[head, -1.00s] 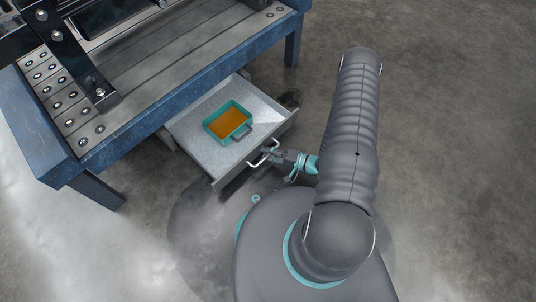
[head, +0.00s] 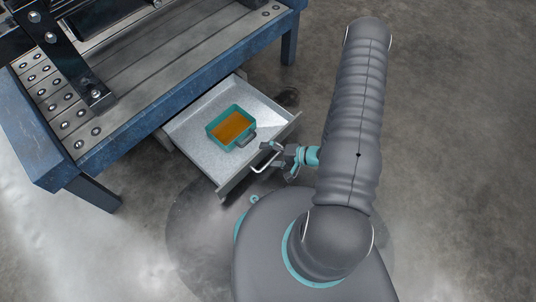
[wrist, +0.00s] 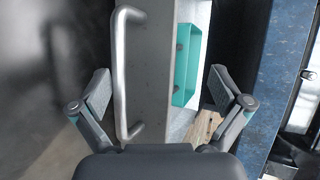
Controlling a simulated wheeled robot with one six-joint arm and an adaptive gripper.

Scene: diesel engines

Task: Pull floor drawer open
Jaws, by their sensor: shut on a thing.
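The floor drawer (head: 195,128) under the blue bench stands well out, with its grey inside in view. Its silvery bar handle (head: 264,166) is on the front panel, and the handle (wrist: 121,70) also runs upright in the wrist view. My gripper (head: 280,154) is at the handle's right part in the head view and is shut on it. In the wrist view its fingers (wrist: 158,90) show on both sides of the handle and front panel; the contact itself is not clear there.
A teal box (head: 215,128) with orange contents sits in the drawer. The blue bench (head: 150,107) with metal engine parts stands above. A bench leg (head: 95,191) is left of the drawer. Bare concrete floor (head: 450,120) lies to the right.

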